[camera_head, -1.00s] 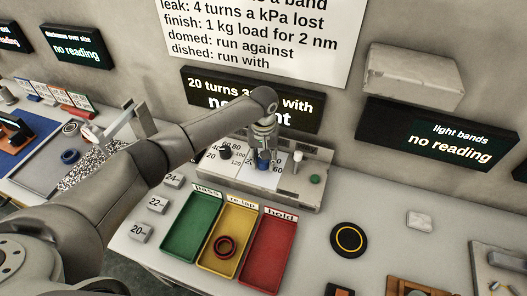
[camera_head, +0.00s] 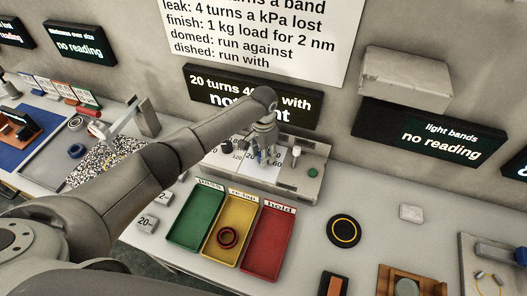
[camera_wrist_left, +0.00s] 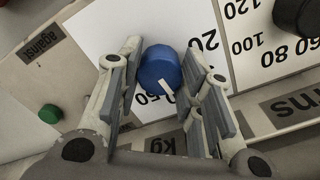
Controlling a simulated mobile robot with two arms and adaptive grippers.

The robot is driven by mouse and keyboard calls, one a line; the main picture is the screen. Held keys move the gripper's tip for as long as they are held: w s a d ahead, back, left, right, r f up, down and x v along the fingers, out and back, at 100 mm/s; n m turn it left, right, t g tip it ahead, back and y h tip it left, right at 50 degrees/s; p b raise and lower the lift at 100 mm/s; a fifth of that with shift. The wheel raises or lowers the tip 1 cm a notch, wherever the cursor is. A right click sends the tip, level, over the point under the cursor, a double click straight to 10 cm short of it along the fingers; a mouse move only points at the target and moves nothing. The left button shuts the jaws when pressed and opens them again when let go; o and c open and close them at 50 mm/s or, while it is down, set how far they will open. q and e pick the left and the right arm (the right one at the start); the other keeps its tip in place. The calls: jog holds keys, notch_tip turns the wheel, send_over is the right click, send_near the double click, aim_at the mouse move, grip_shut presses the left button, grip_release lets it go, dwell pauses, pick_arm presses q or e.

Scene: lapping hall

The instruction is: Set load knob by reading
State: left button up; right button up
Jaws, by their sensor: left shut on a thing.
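The blue load knob (camera_wrist_left: 160,68) sits on a white dial plate above a "kg" label, its white pointer toward the lower right in the left wrist view. My left gripper (camera_wrist_left: 163,58) is shut on this knob, one finger on each side. In the head view the gripper (camera_head: 263,150) covers much of the knob. The black turns knob (camera_head: 226,147) stands to its left on the same grey control box (camera_head: 312,194). The display (camera_head: 252,97) behind reads "20 turns 4", a hidden part, then "with". My right gripper is not in view.
A white lever (camera_head: 297,153) and a green button (camera_head: 313,172) are right of the knob. The light bands display (camera_head: 433,135) reads "no reading".

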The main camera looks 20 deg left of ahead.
pick_arm(q)
jog(key=shift+m, duration=0.5)
jog(key=o, duration=1)
jog(key=shift+o, duration=0.2)
jog(key=shift+r, duration=0.15)
notch_tip(320, 180, up, 12)
